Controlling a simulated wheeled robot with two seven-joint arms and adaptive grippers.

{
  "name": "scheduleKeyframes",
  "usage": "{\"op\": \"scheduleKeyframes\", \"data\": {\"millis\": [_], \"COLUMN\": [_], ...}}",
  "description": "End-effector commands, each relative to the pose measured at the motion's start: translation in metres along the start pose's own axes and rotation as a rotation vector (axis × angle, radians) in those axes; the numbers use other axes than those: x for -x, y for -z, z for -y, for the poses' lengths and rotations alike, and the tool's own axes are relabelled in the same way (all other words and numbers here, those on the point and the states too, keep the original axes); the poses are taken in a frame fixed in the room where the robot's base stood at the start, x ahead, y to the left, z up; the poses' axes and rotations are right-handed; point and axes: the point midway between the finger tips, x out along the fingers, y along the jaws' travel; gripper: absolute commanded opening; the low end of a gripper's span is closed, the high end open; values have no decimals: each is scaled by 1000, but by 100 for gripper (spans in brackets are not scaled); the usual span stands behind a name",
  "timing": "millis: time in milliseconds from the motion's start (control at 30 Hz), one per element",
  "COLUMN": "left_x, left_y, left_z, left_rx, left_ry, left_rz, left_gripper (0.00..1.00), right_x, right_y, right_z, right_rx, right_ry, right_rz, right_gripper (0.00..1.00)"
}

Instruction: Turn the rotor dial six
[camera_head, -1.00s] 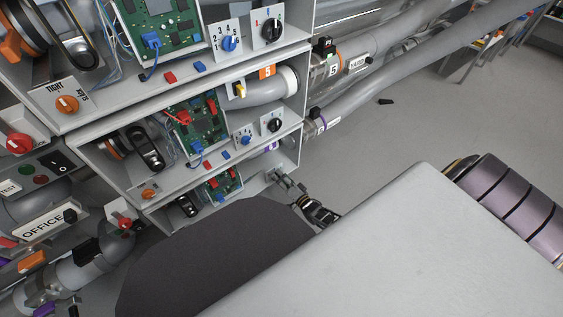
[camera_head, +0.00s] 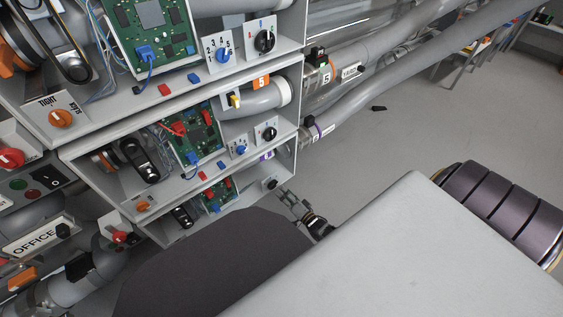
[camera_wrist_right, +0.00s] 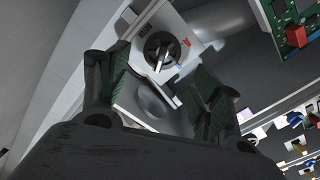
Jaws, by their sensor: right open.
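The black rotor dial (camera_head: 271,184) sits on a pale plate in the lowest shelf compartment, below a purple tag (camera_head: 267,156) whose number I cannot read. In the right wrist view a black dial (camera_wrist_right: 161,50) with a pale pointer bar is on a white plate with small dark and red marks. My right gripper (camera_head: 287,198) is just right of and below the dial in the head view. Its two green-padded fingers (camera_wrist_right: 160,85) are spread, with nothing between them, and the dial shows beyond their tips. My left gripper is not in view.
The compartment above holds a black dial (camera_head: 269,134), a blue dial (camera_head: 239,149) and a green circuit board (camera_head: 197,135). An orange 5 tag (camera_head: 261,82) is above them. Grey pipes (camera_head: 400,95) run along the right of the shelves. Open floor (camera_head: 430,130) lies further right.

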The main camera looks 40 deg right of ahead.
Motion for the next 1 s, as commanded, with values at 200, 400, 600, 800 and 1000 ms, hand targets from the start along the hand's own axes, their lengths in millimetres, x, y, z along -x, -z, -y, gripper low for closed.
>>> {"op": "scheduleKeyframes", "data": {"millis": [200,400,600,800,1000], "left_x": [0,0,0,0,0], "left_y": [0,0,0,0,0], "left_z": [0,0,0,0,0], "left_rx": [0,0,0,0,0], "left_ry": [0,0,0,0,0], "left_rz": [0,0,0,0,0], "left_gripper": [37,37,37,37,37], "right_x": [22,41,58,67,68], "right_y": [0,0,0,0,0], "right_z": [-1,-1,0,0,0], "right_rx": [0,0,0,0,0], "right_ry": [-2,-2,-1,0,-1], "right_rz": [0,1,0,-1,-1], "right_gripper": [65,65,65,65,65]}}
